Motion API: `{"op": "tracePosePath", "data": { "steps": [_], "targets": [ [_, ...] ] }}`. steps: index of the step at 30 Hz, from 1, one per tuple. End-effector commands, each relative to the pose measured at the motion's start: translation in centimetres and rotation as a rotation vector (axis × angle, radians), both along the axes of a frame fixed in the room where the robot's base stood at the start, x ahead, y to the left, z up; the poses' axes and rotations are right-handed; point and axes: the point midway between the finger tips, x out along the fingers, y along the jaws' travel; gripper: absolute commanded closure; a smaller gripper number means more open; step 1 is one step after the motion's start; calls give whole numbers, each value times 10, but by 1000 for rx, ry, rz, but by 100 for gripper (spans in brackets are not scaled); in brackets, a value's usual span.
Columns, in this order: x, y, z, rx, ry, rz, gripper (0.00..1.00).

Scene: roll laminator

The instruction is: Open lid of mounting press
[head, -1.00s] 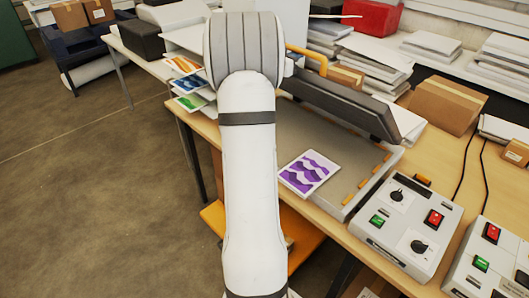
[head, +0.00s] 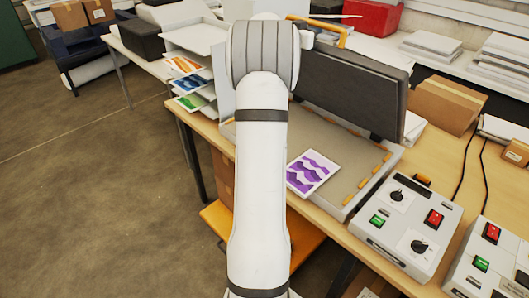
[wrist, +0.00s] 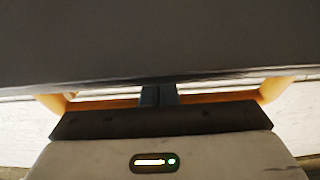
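The mounting press has a grey flat bed (head: 345,148) on the table and a dark lid (head: 352,88) standing steeply raised at its back. The lid also fills the upper part of the wrist view (wrist: 160,40). Its orange handle (head: 330,24) shows at the lid's top edge, partly behind my arm, and runs across the wrist view (wrist: 215,97). My gripper (wrist: 159,95) has its dark fingers close together on the middle of the handle. In the head view my arm hides the gripper. A purple print (head: 314,173) lies at the bed's front left.
Control boxes (head: 408,222) with red and green buttons stand right of the bed. A cardboard box (head: 447,105) and paper stacks (head: 432,44) are behind on the right. A rack of prints (head: 190,82) stands left. Open floor (head: 90,200) lies left of the table.

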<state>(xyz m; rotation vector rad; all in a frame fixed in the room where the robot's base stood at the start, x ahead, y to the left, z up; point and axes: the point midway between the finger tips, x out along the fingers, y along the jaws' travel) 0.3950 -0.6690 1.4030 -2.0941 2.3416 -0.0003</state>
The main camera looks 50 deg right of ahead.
Motion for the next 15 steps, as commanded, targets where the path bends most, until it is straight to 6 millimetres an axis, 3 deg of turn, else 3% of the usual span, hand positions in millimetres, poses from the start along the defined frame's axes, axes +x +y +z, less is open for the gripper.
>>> {"op": "tracePosePath", "data": {
  "steps": [5,15],
  "targets": [
    [-1,-9,4,0,0,0,100],
    [-5,-47,22,0,0,0,100]
  ]
}}
